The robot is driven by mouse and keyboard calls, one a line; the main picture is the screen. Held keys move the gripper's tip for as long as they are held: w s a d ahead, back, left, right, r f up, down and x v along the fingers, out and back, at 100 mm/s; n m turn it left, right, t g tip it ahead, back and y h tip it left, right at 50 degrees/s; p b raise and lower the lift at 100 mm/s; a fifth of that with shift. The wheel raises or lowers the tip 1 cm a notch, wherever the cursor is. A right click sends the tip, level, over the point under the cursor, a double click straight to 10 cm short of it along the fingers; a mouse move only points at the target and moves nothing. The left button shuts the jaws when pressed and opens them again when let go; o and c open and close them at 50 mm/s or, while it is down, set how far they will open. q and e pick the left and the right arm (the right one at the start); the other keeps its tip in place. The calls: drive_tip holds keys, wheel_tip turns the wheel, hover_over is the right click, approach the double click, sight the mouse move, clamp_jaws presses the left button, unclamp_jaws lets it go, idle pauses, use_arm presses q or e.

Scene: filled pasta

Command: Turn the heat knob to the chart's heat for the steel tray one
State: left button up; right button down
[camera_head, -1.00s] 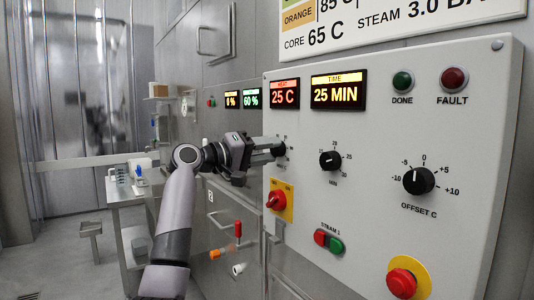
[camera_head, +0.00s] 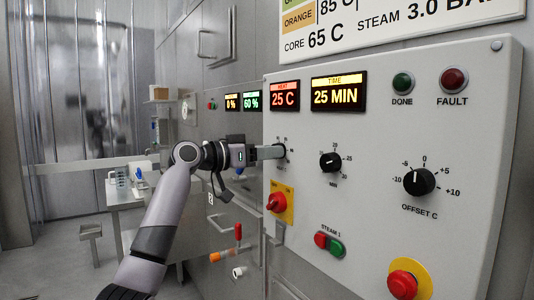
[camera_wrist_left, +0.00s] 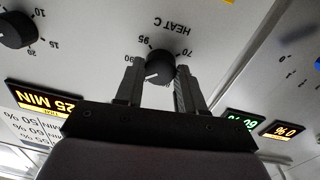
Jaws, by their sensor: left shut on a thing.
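The black heat knob (camera_wrist_left: 159,68) sits under the HEAT C lettering in the left wrist view, with a white pointer mark and numbers around it. My left gripper (camera_wrist_left: 160,77) is shut on it, one finger on each side. In the head view the left gripper (camera_head: 275,152) reaches the panel from the left and mostly hides the knob. The heat display (camera_head: 284,97) reads 25 C. The chart (camera_head: 400,24) is cut off at the top; an ORANGE row with 85 C shows, but no steel tray row is visible. My right gripper is not in view.
The white control panel (camera_head: 380,130) also carries a time knob (camera_head: 331,162), an offset knob (camera_head: 419,181), a red-and-yellow switch (camera_head: 278,203), and a red stop button (camera_head: 403,284). A side table (camera_head: 128,190) stands at the left. Open air lies in front of the panel.

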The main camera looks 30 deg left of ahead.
use_arm(q)
drive_tip(key=m, duration=0.5)
drive_tip(key=shift+f+m, duration=0.15)
drive_tip(key=shift+m, duration=0.15)
idle(0.5)
drive_tip(key=o, duration=1)
drive_tip(key=shift+o, duration=0.2)
drive_tip(key=b+v, duration=0.1)
drive_tip(key=v, duration=0.6)
drive_tip(key=shift+r, duration=0.2)
